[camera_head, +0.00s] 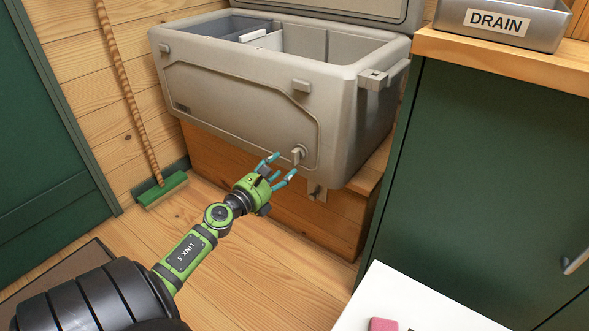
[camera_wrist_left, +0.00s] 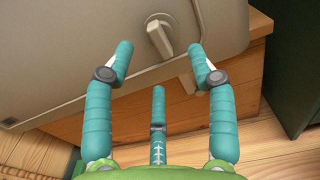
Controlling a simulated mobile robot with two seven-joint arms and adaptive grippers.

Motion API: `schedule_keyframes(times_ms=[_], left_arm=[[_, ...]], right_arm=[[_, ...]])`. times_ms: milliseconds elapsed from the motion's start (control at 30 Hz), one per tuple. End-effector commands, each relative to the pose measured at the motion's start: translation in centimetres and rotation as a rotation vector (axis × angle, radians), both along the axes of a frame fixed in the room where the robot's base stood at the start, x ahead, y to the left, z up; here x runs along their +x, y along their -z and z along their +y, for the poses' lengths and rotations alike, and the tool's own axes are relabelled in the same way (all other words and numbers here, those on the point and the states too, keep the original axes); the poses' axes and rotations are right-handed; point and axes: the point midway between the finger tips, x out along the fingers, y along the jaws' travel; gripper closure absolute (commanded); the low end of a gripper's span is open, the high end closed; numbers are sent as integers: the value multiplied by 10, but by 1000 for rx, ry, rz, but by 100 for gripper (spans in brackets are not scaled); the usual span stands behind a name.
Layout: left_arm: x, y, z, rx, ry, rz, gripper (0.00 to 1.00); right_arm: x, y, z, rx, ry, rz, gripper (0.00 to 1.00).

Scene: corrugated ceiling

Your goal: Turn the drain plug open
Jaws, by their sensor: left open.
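The drain plug (camera_head: 298,154) is a small beige knob with a raised handle, low on the front of a beige cooler (camera_head: 240,95). In the left wrist view the plug (camera_wrist_left: 160,36) shows its handle tilted, just beyond the fingertips. My left gripper (camera_head: 281,166) is open, with its teal fingers pointing at the plug. In the left wrist view the gripper (camera_wrist_left: 163,60) has its two upper fingers to either side of the plug and a third finger below, with nothing between them. I cannot tell whether any finger touches the plug. My right gripper is not in view.
The cooler sits open on a wooden bench (camera_head: 260,190). A green broom (camera_head: 162,188) leans at the left wall. A white surface (camera_head: 410,300) is at lower right.

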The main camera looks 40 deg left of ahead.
Motion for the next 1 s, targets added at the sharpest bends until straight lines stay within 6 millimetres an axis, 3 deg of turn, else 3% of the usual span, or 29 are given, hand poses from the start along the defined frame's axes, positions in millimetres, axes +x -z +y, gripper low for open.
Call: schedule_keyframes(times_ms=[167,600,967,1000], left_arm=[[10,-3,1,28,4,-8,43],[65,-2,7,24,3,-6,43],[71,-2,8,23,3,-5,43],[71,-2,8,23,3,-5,51]], right_arm=[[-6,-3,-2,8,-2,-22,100],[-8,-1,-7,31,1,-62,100],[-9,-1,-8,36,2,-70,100],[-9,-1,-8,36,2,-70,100]])
